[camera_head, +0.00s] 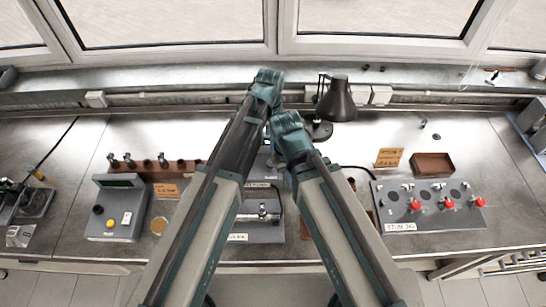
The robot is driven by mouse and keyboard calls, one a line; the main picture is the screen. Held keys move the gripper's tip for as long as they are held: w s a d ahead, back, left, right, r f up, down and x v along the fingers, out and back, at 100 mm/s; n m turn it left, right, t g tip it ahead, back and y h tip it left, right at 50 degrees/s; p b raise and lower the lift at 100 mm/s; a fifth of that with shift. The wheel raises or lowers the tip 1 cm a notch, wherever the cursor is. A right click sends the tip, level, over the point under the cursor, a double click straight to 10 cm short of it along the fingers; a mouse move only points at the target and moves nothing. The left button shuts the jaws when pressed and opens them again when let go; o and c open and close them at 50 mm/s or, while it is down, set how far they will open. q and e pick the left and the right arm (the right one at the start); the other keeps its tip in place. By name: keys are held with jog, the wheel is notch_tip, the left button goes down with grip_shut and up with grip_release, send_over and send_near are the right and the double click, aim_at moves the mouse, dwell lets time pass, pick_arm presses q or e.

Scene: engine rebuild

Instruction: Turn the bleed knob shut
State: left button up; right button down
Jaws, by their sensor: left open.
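My left arm reaches up from the lower left to its teal end and gripper (267,88), over the back middle of the bench. The jaws are hard to make out. My right arm ends in a teal joint (290,135) just right of and below it; its jaws are hidden. Below and between the arms, a grey fixture (270,232) with metal fittings (262,213) on top is partly covered. I cannot tell which part is the bleed knob. Neither gripper visibly touches anything on the bench.
A grey box (128,205) with a yellow button stands left. A grey panel (430,222) with red knobs (447,203) and an open brown tray (433,163) are right. A black lamp (338,100) stands close to my grippers. Bare bench (75,165) shows at left.

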aim_at(271, 163)
pick_arm(q)
notch_tip(271, 163, down, 14)
jog(key=b, duration=1.3)
jog(key=shift+r, duration=0.1)
grip_shut()
